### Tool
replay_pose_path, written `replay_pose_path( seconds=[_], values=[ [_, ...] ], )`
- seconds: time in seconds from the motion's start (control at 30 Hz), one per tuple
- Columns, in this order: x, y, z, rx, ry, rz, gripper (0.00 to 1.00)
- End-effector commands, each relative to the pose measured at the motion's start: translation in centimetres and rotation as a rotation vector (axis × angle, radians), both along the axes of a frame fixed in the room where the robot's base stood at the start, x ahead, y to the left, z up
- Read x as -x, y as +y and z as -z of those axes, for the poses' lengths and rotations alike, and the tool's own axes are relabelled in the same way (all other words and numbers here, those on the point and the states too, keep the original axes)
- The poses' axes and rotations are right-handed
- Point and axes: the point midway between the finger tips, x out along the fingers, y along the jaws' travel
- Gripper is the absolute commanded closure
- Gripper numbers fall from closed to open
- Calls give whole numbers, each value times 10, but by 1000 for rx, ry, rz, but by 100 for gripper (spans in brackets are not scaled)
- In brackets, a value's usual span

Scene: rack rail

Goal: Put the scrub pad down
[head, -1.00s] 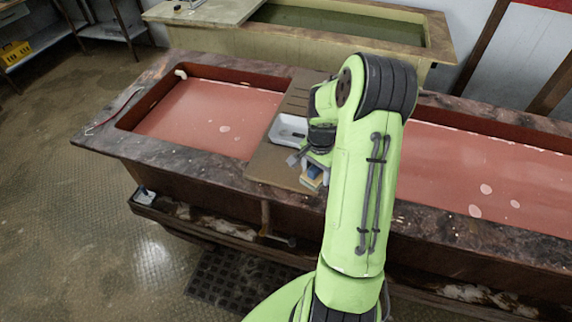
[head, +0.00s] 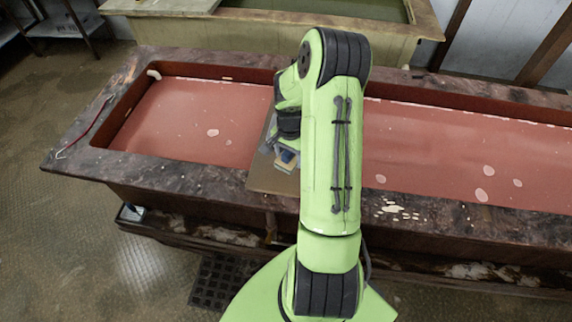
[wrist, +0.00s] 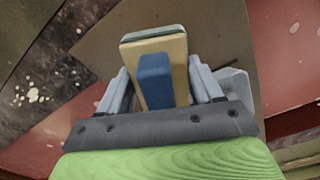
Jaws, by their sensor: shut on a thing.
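My gripper (wrist: 160,88) is shut on the scrub pad (wrist: 178,46), a cream block with a dark green layer at its far edge and a blue piece on its near face. The head view shows the scrub pad (head: 284,162) small, just left of my arm, over the brown board (head: 268,181) that lies across the trough. The board fills the background behind the pad in the wrist view (wrist: 212,25). I cannot tell whether the pad touches the board.
A pale grey dish (wrist: 236,88) shows partly behind the right finger. The long trough with reddish liquid (head: 195,125) has a dark stone-like rim (head: 120,170). A hose-like red thing (head: 85,128) lies on the left rim. Pale spots (head: 398,210) mark the front rim.

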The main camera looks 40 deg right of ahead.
Motion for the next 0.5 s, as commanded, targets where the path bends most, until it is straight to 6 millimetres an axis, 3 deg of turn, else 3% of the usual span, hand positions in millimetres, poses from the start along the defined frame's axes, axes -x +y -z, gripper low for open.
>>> replay_pose_path(
  seconds=[0.3,0.5],
  values=[
    [0,0,57,-1,0,0,84],
    [-1,0,62,3,-2,0,84]
  ],
)
